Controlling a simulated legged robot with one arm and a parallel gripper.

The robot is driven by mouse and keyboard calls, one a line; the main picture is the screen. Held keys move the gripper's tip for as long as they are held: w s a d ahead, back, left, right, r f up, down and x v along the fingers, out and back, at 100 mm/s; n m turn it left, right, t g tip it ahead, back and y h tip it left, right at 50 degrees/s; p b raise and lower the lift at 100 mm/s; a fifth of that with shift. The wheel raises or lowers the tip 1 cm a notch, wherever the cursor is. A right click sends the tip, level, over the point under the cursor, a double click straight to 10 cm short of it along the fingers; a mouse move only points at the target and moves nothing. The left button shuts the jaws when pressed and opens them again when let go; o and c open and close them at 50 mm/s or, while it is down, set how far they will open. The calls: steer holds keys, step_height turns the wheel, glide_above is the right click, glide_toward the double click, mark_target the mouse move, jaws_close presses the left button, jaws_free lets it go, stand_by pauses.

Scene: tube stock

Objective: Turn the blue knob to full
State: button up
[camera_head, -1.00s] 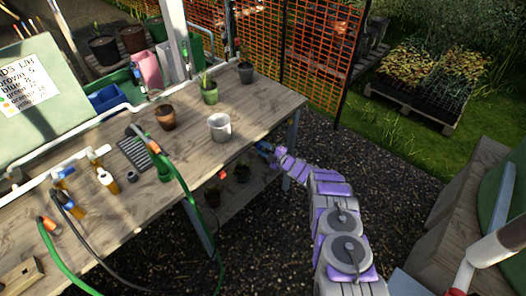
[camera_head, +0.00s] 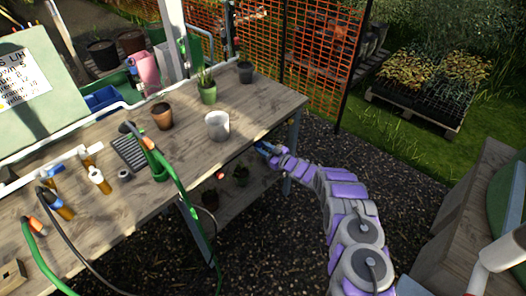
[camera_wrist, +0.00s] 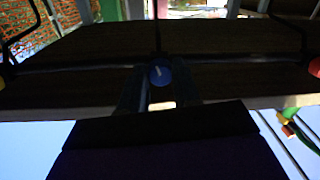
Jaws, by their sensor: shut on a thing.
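The blue knob (camera_wrist: 160,73) is in the middle of the wrist view, a round face with a pale pointer mark, under the edge of the bench. The two dark fingers of my gripper (camera_wrist: 159,88) stand on either side of it and are shut on it. The exact reading of the mark is too small to tell. In the head view my gripper (camera_head: 267,150) is at the bench's front edge near its right corner, where the knob cannot be told apart from the fingertips.
A wooden bench (camera_head: 255,112) carries a white pot (camera_head: 217,125), a brown pot (camera_head: 162,116) and a green pot (camera_head: 208,92). A green hose (camera_head: 184,187) hangs over its front edge. A red knob (camera_wrist: 315,67) shows at the wrist view's right.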

steer(key=shift+d+f+m+b, duration=0.1)
steer(key=shift+f+m+b, duration=0.1)
steer(key=shift+m, duration=0.65)
steer(key=shift+f+m+b, duration=0.1)
steer(key=shift+f+m, duration=0.05)
steer(key=shift+m, duration=0.7)
steer(key=shift+s, duration=0.1)
steer(key=o, duration=0.8)
steer(key=shift+f, duration=0.1)
steer(key=shift+o, duration=1.3)
steer(key=shift+r, duration=0.25)
steer(key=p+v, duration=0.4)
steer(key=v, duration=1.3)
steer(key=shift+d+f, duration=0.2)
steer(key=shift+f, duration=0.05)
steer(key=shift+r, duration=0.1)
